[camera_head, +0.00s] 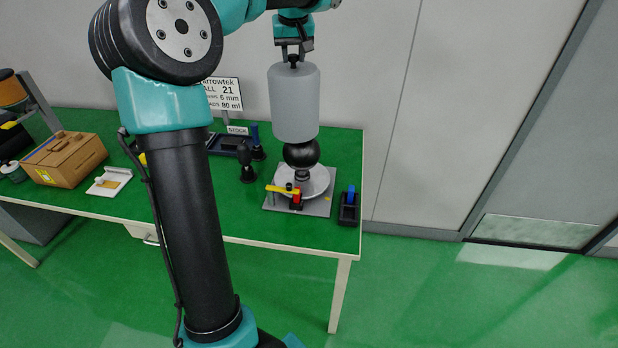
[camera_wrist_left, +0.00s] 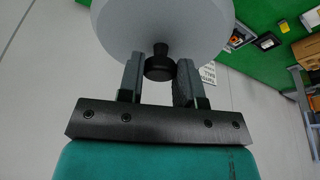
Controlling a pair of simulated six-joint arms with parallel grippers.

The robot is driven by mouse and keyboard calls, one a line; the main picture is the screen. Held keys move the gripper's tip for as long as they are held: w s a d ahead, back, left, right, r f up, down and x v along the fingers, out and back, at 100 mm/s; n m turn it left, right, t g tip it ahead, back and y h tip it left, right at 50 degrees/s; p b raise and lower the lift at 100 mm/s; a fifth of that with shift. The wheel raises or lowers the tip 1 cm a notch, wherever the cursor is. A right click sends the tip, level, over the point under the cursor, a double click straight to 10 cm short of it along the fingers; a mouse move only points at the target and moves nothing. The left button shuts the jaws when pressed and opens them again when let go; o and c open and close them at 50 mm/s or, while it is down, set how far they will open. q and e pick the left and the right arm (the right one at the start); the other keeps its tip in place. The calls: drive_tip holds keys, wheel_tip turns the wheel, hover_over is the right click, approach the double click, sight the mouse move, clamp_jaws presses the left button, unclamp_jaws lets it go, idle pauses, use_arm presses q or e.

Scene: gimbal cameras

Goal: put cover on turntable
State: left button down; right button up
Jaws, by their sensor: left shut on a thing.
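The cover (camera_head: 295,105) is a light grey cylinder with a black knob on top. My left gripper (camera_head: 293,57) is shut on that knob and holds the cover upright. In the left wrist view the gripper (camera_wrist_left: 160,85) has its fingers on both sides of the black knob (camera_wrist_left: 160,66), with the cover (camera_wrist_left: 165,22) beyond. The turntable (camera_head: 313,182) is a pale round disc on a grey base plate (camera_head: 318,207). A black ball (camera_head: 302,153) on a short stem stands on the disc. The cover appears right above the ball; the gap is hard to judge. My right gripper is not in view.
A yellow lever with a red part (camera_head: 296,200) sits at the plate's front. A black holder with a blue piece (camera_head: 349,206) stands to the right. A black upright object (camera_head: 246,163), a white sign (camera_head: 223,94) and a cardboard box (camera_head: 64,158) are to the left on the green table.

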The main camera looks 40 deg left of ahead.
sight(301, 120)
use_arm(q)
drive_tip(key=shift+w+d+f+n, duration=0.5)
drive_tip(key=shift+d+f, duration=0.1)
drive_tip(key=shift+d, duration=0.2)
drive_tip(key=shift+s, duration=0.1)
wheel_tip(301, 120, down, 14)
drive_tip(key=shift+r, duration=0.25)
drive_tip(key=shift+f, duration=2.4)
drive_tip(key=c, duration=0.8)
unclamp_jaws()
